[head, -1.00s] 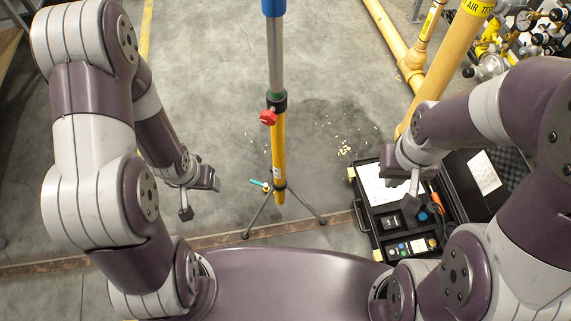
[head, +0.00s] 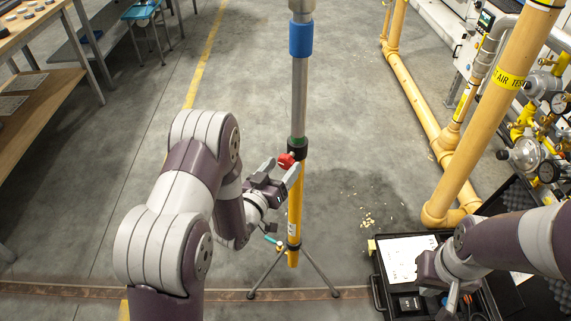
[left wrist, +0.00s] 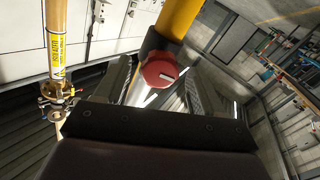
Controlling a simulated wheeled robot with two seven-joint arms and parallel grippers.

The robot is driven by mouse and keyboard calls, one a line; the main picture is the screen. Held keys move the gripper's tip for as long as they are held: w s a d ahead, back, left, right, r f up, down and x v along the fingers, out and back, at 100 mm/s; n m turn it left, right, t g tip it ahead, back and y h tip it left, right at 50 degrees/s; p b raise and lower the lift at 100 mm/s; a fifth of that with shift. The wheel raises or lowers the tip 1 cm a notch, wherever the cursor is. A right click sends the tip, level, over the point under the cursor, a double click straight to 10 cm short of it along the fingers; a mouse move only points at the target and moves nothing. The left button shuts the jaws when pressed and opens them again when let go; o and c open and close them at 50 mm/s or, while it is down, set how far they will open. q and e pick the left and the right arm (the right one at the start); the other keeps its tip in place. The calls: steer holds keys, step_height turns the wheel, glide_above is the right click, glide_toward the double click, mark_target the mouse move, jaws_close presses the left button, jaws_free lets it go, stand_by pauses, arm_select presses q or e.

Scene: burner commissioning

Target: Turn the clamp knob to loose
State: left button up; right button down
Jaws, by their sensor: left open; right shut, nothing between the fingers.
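The red clamp knob (head: 286,160) sits on the black collar (head: 297,148) of an upright pole, where the grey upper tube (head: 299,100) meets the yellow lower tube (head: 294,215). My left gripper (head: 281,170) is open at the knob, with its fingers reaching to either side of it. In the left wrist view the knob (left wrist: 158,71), marked with a white line, shows between the two open fingers. I cannot tell whether either finger touches it. My right gripper (head: 452,300) is shut and empty over the black case at the lower right.
The pole stands on tripod legs (head: 268,275) with a teal-handled valve (head: 272,241) low on it. The open black case (head: 378,292) holds a white sheet (head: 408,258). Yellow pipes (head: 480,140) and gauges stand at right, a wooden bench (head: 45,110) at left.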

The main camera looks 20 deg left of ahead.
arm_select(q)
steer(key=shift+x, duration=1.2)
steer(key=c, duration=1.1)
steer(key=shift+o, duration=0.2)
steer(key=shift+n, duration=0.3)
steer(key=n+p, duration=0.1)
steer(key=n, duration=0.5)
steer(key=n+p, duration=0.1)
steer(key=n, duration=0.5)
steer(key=shift+n+p, duration=0.35)
steer(key=shift+n, duration=0.05)
steer(key=n+p, duration=0.1)
steer(key=n, duration=0.5)
steer(key=shift+p, duration=0.3)
steer(key=n+p, duration=0.1)
steer(key=n, duration=0.5)
steer(key=shift+n, duration=0.3)
